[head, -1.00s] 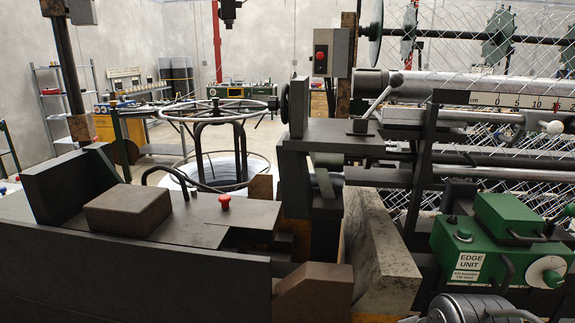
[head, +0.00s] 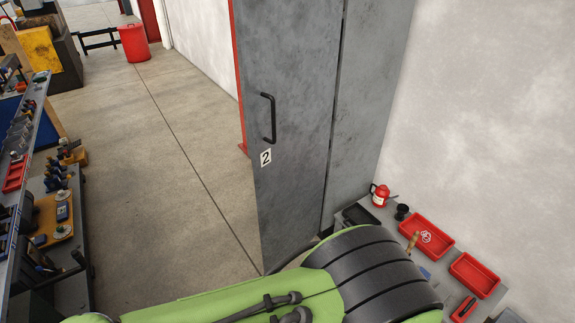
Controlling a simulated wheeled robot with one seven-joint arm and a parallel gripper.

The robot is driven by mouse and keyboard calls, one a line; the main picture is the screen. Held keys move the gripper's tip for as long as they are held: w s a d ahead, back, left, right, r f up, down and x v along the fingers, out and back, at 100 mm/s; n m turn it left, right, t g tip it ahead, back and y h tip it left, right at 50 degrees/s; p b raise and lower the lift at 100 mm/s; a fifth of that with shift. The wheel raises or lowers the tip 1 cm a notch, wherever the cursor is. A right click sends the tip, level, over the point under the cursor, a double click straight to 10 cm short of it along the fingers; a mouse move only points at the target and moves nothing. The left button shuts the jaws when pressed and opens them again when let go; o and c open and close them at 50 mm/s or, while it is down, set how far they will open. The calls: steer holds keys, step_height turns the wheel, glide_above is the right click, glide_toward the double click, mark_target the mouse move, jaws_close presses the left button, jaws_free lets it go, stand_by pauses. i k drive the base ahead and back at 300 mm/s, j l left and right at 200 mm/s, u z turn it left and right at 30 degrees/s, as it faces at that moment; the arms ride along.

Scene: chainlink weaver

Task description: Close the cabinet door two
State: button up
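The cabinet door two (head: 290,110) is a tall dark grey panel in the middle of the head view. It carries a black bar handle (head: 270,118) near its left edge and a white label with the number 2 (head: 265,157) just below. A lighter grey cabinet panel (head: 367,95) adjoins it on the right, with a dark line between them. My green and dark grey arm lies across the bottom, in front of the door's lower part. My gripper is not in view.
Bare concrete floor (head: 165,195) lies left of the door. A tool-laden workbench (head: 75,285) runs along the left edge. At right, a low bench holds red trays (head: 427,238) and a red can (head: 380,195) by the wall. A red bin (head: 134,43) stands far back.

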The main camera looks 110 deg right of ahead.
mark_target(290, 49)
steer(key=z, duration=3.95)
steer(key=i+u, duration=0.2)
steer(key=u, duration=0.25)
steer(key=i+u, duration=0.15)
steer(key=u, duration=0.3)
steer(key=i+l+u, duration=0.15)
steer(key=u, duration=0.35)
